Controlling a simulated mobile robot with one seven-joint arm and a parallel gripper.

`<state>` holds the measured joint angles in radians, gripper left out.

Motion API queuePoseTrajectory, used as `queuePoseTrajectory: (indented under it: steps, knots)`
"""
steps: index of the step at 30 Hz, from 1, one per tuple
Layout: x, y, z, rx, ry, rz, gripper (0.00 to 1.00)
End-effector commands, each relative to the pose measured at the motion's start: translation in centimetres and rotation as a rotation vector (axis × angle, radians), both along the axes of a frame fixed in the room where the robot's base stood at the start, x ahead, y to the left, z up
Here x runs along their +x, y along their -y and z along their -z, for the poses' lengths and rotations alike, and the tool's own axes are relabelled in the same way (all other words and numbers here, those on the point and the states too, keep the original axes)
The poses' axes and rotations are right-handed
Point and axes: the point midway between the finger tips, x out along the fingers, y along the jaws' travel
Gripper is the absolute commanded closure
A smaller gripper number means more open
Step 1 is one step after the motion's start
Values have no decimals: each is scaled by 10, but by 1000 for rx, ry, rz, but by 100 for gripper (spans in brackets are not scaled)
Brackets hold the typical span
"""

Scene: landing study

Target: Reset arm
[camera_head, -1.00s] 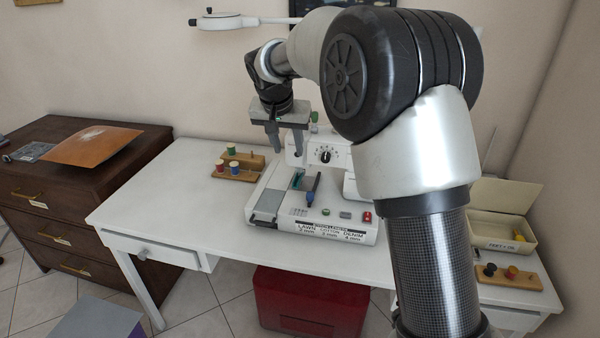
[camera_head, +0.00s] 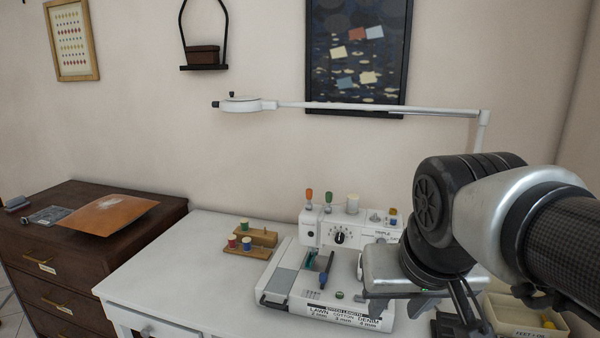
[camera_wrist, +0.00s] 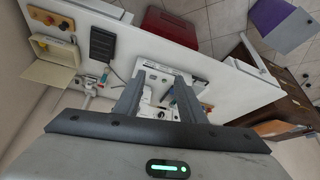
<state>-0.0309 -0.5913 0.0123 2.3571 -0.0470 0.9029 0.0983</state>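My gripper (camera_head: 403,304) is at the right of the head view, beside the white sewing machine (camera_head: 322,238) and overlapping its right side. How far apart they are in depth I cannot tell. In the wrist view my gripper (camera_wrist: 160,76) has its two fingers apart, with nothing held between them. The sewing machine (camera_wrist: 157,90) shows beyond and between the fingers. My arm comes in from the right edge of the head view, bent at the wrist.
The white table (camera_head: 190,270) carries a wooden spool rack (camera_head: 246,252) left of the machine. A cream box (camera_head: 520,318) lies right, partly behind my arm. A white lamp arm (camera_head: 370,107) crosses above. A dark dresser (camera_head: 100,245) stands left; a red bin (camera_wrist: 168,27) is on the floor.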

Motion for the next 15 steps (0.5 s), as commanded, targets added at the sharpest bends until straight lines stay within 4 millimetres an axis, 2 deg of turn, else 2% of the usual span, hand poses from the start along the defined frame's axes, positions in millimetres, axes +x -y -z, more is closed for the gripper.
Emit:
queuePoseTrajectory:
  steps: [1,6,7,15]
  knots:
    - [-13,2,5,2,7,-6,63]
    - [-49,4,26,9,21,-38,63]
    - [-45,3,6,7,20,-39,63]
    - [-44,3,-56,8,16,-38,63]
